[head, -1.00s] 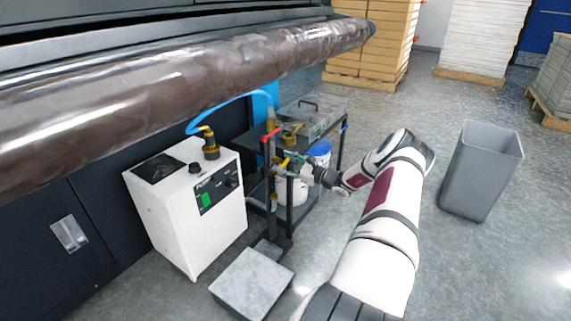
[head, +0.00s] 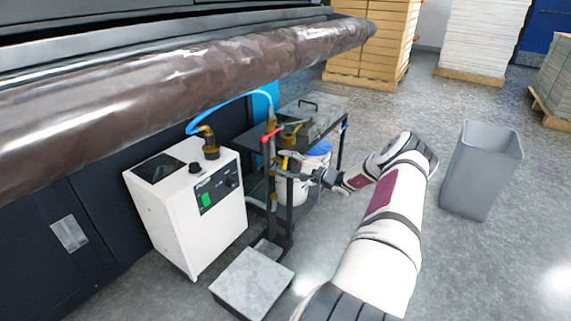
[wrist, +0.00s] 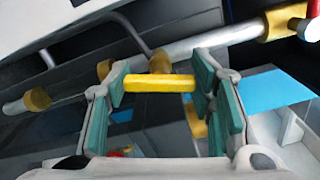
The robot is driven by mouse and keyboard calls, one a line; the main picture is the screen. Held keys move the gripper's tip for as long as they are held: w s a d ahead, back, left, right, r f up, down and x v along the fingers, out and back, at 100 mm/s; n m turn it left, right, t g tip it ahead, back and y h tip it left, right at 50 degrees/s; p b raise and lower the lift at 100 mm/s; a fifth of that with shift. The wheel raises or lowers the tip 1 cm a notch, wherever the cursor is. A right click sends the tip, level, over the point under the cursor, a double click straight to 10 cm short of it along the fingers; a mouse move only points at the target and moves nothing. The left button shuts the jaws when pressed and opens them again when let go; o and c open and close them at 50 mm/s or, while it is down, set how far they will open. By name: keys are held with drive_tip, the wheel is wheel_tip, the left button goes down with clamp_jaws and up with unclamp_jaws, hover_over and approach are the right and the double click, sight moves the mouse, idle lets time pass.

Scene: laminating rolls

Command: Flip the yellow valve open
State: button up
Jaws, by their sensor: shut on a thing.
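The yellow valve (wrist: 160,83) shows in the wrist view as a bar lying crosswise between the two teal finger pads of my gripper (wrist: 161,95), its ends at the pads. My gripper is shut on it. A brass fitting (wrist: 159,62) sits just behind the bar on a grey pipe. In the head view the yellow handle (head: 285,161) is a small upright shape at the post by the cart. My gripper (head: 293,175) reaches it from the right, and its fingertips are too small there to make out clearly.
A red-handled valve (head: 271,133) is just above on the same post. A white pump box (head: 195,205) stands left, a grey block (head: 252,284) on the floor in front. A dark cart (head: 325,175) with a white bucket is behind. A grey bin (head: 480,170) stands right.

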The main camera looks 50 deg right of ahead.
drive_tip(key=shift+n, duration=1.9)
drive_tip(key=o, duration=1.2)
drive_tip(key=s, duration=0.8)
drive_tip(key=s+d, duration=0.1)
drive_tip(key=s, duration=0.3)
drive_tip(key=shift+a, duration=0.1)
